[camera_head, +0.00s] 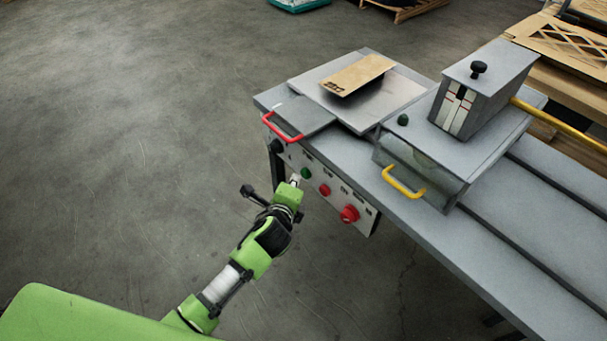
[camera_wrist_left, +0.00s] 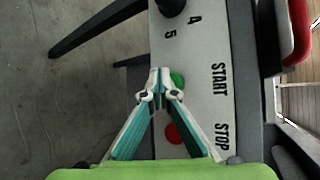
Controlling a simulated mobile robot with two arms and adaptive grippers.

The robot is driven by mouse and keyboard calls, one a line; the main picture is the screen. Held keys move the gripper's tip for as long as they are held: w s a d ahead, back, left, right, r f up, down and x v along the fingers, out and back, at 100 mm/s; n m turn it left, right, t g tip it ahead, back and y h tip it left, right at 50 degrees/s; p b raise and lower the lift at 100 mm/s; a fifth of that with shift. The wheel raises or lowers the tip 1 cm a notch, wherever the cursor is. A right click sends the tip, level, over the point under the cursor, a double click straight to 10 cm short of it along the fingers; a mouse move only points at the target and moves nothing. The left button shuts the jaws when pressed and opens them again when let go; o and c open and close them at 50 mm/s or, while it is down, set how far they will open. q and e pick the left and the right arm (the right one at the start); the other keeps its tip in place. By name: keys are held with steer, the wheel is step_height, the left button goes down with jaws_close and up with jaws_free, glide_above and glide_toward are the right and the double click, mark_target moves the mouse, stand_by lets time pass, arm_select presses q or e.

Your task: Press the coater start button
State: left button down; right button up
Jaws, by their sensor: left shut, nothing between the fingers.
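The green start button (camera_head: 306,173) is on the front control panel (camera_head: 340,196) of the grey machine. It also shows in the left wrist view (camera_wrist_left: 178,79), beside the printed word START, partly covered by my fingers. My left gripper (camera_head: 296,180) is shut and empty, with its fingertips close in front of the panel. In the left wrist view the fingertips (camera_wrist_left: 159,74) overlap the left edge of the green button. I cannot tell whether they touch it. My right gripper is not in view.
A red stop button (camera_head: 324,190) and a larger red knob (camera_head: 349,214) sit to the right on the panel, a black knob (camera_head: 277,146) to the left. A red handle (camera_head: 282,129) and a yellow handle (camera_head: 403,184) stick out above. The floor left is clear.

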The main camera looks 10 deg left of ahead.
arm_select(q)
steer(key=shift+w+d, duration=0.2)
steer(key=shift+w+d, duration=0.35)
steer(key=shift+w, duration=0.05)
stand_by(0.8)
steer(key=shift+s+a+r, duration=0.1)
stand_by(0.3)
steer(key=shift+s+a+p, duration=0.5)
steer(key=shift+s+p, duration=0.1)
steer(key=shift+s, duration=0.05)
steer(key=s+a+p, duration=0.1)
steer(key=s, duration=0.1)
steer(key=s+a+p, duration=0.1)
steer(key=s+a, duration=0.1)
stand_by(0.4)
steer(key=shift+f, duration=0.2)
stand_by(0.5)
